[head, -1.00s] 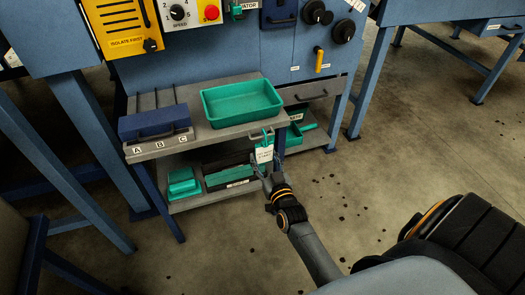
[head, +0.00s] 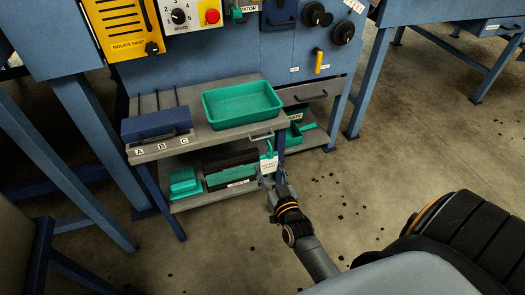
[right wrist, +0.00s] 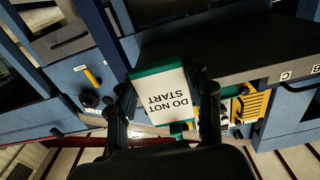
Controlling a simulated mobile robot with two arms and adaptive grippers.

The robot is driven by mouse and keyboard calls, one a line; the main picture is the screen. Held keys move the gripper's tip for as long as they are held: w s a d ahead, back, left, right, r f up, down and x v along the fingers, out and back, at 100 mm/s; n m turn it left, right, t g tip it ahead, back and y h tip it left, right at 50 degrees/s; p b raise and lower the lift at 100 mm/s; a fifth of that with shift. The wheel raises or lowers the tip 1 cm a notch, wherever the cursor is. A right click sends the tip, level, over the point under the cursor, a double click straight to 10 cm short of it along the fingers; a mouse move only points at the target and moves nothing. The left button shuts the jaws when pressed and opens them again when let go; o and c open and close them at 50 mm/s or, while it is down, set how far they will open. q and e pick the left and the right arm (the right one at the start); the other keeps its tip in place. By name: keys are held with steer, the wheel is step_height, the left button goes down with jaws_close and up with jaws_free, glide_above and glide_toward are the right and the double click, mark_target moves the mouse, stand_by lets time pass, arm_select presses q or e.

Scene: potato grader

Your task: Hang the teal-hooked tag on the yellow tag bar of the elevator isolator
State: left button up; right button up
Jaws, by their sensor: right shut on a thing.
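The white tag (head: 269,164) with a teal hook (head: 270,150) is in my right gripper (head: 271,182), in front of the cart's right front corner. In the right wrist view the tag (right wrist: 166,96) reads "DO NOT START" upside down between the two fingers (right wrist: 164,108). A label ending in "VATOR" (head: 244,8) is at the top of the machine, with a teal item (head: 236,12) beside it. A yellow bar-shaped piece (head: 318,61) is on the blue panel to the right. I cannot tell which part is the elevator isolator's tag bar. My left gripper is out of view.
A grey cart (head: 205,138) carries a teal tray (head: 242,104) and a blue block (head: 156,125), with a handle (head: 262,136) at its front edge. A lower shelf holds teal and black items. A yellow "ISOLATE FIRST" panel (head: 122,25) is upper left.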

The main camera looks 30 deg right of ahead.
steer(key=shift+s+a+r, duration=0.1)
steer(key=shift+s, duration=0.25)
steer(key=shift+p+v, duration=0.55)
steer(key=shift+v, duration=0.6)
steer(key=shift+s, duration=0.3)
